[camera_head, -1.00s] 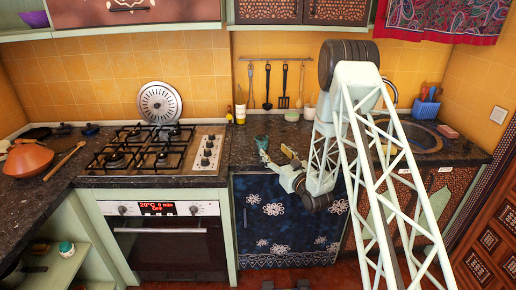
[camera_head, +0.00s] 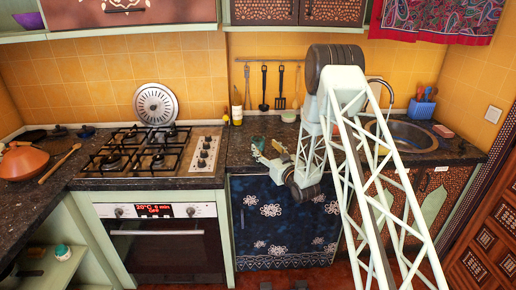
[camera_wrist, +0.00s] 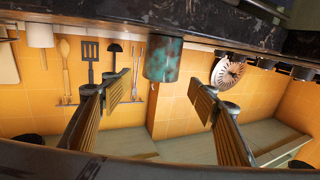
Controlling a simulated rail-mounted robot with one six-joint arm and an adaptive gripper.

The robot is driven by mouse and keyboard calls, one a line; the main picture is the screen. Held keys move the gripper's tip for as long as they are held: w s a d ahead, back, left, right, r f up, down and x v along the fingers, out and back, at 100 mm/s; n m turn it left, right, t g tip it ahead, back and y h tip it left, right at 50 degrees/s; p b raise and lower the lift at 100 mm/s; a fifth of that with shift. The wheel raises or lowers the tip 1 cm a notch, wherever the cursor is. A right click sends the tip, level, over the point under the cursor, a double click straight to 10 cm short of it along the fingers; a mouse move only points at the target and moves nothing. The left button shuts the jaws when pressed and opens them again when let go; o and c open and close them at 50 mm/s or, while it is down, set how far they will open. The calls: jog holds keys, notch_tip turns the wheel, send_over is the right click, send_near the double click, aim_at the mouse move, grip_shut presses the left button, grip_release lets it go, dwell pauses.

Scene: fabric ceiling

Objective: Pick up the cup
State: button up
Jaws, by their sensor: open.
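The cup (camera_head: 258,141) is small and mottled teal and brown. It stands on the dark counter to the right of the stove in the head view, partly hidden by my gripper (camera_head: 263,157). In the wrist view, which is upside down, the cup (camera_wrist: 162,60) hangs from the counter at the top, near the middle. My gripper (camera_wrist: 163,92) is open, with one finger on each side of the picture. The cup shows between and beyond the fingertips, and nothing is held.
The gas stove (camera_head: 150,150) is to the left and the sink (camera_head: 405,137) to the right. White containers (camera_head: 288,116) and a bottle (camera_head: 237,112) stand near the wall behind the cup. Utensils (camera_head: 272,86) hang on the wall above.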

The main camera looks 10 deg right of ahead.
aim_at(258, 139)
jog(key=shift+x, duration=1.45)
jog(key=shift+x, duration=2.6)
jog(key=shift+c, duration=0.5)
jog(key=shift+r, duration=0.1)
jog(key=c, duration=1)
jog(key=shift+o, duration=0.2)
jog(key=shift+r, duration=0.1)
jog(key=s+r, duration=0.2)
jog(key=s, duration=0.6)
jog(key=s+r, duration=0.2)
jog(key=s, duration=0.6)
jog(key=shift+d+r, duration=0.4)
